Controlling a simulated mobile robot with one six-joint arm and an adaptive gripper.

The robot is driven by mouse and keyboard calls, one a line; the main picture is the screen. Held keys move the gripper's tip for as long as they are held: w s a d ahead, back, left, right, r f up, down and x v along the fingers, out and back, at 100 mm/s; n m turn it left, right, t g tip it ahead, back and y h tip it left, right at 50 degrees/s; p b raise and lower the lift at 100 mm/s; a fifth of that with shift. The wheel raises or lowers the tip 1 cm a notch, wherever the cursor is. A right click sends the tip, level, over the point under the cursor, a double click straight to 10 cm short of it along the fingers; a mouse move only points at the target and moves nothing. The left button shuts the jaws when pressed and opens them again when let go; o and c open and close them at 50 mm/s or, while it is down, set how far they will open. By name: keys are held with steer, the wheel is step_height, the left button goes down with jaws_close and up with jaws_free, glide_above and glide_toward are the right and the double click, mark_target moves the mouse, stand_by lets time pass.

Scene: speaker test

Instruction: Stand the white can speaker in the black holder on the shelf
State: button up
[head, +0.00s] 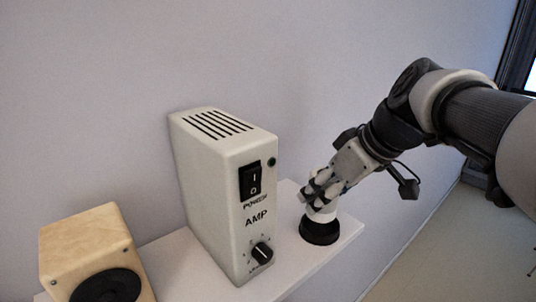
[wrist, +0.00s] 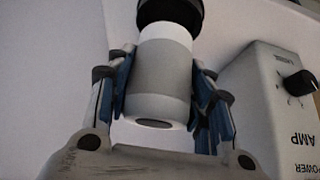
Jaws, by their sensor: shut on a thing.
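The white can speaker (wrist: 158,85) is held between the fingers of my gripper (head: 321,188). In the wrist view my gripper (wrist: 162,80) has a finger on each side of the can, and the can's near end shows a dark recess. The black holder (head: 320,232) stands on the shelf (head: 347,240), right of the amp. The can's lower end meets the holder's top in the head view, and the holder (wrist: 172,12) also shows at the can's far end in the wrist view. I cannot tell how deep the can sits in it. The can looks about upright.
A white amp box (head: 215,190) with a power switch and knob stands close to the left of the holder. A wooden speaker box (head: 85,240) is at the far left. The wall (head: 300,80) is behind the shelf. The shelf's right end is near the holder.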

step_height(320, 180, down, 3)
steer(key=shift+f, duration=0.15)
steer(key=shift+f, duration=0.1)
steer(key=shift+f+b, duration=0.25)
steer(key=shift+b, duration=0.2)
steer(key=o, duration=1.3)
steer(key=shift+r+p, duration=0.6)
steer(key=shift+p, duration=0.05)
steer(key=v, duration=1.1)
steer(key=shift+s+d+r+b, duration=0.2)
steer(key=shift+s+r+b, duration=0.05)
steer(key=shift+b, duration=0.1)
